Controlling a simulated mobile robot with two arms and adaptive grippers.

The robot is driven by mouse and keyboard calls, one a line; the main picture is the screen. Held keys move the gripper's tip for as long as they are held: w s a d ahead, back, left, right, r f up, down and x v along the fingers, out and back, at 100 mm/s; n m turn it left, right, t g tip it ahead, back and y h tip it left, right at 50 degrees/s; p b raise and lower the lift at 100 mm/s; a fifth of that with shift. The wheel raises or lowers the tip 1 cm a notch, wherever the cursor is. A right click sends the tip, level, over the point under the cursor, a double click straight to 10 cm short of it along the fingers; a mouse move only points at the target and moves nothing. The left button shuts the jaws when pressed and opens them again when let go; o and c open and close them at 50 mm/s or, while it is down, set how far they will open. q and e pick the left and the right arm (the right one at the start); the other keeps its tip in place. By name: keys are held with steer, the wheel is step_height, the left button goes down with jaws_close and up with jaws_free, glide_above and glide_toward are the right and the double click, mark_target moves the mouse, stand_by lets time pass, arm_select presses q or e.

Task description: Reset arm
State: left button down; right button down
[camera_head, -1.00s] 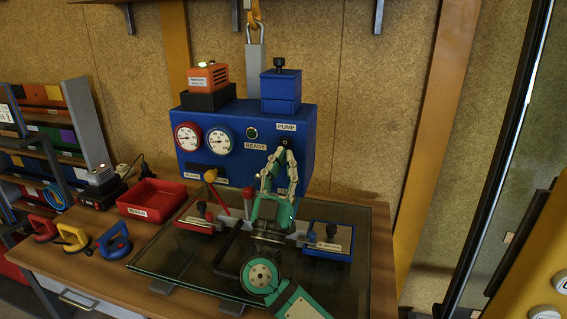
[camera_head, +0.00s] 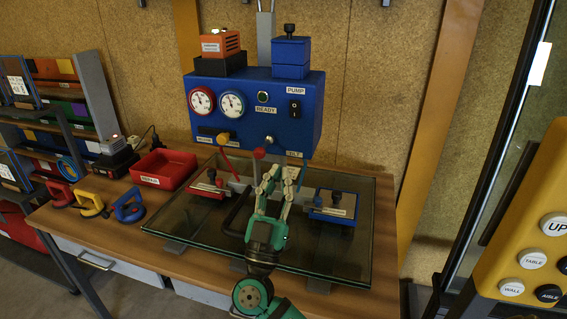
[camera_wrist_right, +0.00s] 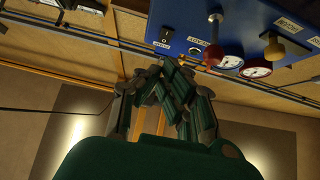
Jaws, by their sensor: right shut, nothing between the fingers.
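My right gripper (camera_head: 281,180) is shut and empty. In the head view it stands over the glass sheet (camera_head: 200,236), its fingers pointing up toward the blue pump box (camera_head: 262,80). It also shows in the right wrist view (camera_wrist_right: 172,78), with its fingers close together. The box has a black switch (camera_head: 295,110) under the PUMP label, a READY lamp (camera_head: 263,97) and two gauges. The gripper is apart from the switch and covers part of the box's lower front edge. My left gripper is not in view.
A red clamp (camera_head: 209,186) and a blue clamp (camera_head: 333,205) sit at the glass on either side of my gripper. A red tray (camera_head: 163,168) and several suction cups lie on the table's left. A yellow button panel (camera_head: 530,225) stands at right.

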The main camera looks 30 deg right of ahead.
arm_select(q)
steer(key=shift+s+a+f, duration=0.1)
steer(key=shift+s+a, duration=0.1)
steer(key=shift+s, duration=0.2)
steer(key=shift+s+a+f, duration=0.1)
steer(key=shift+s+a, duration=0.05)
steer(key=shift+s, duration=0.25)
arm_select(e)
steer(key=shift+s+a+f, duration=0.2)
steer(key=shift+f, duration=0.25)
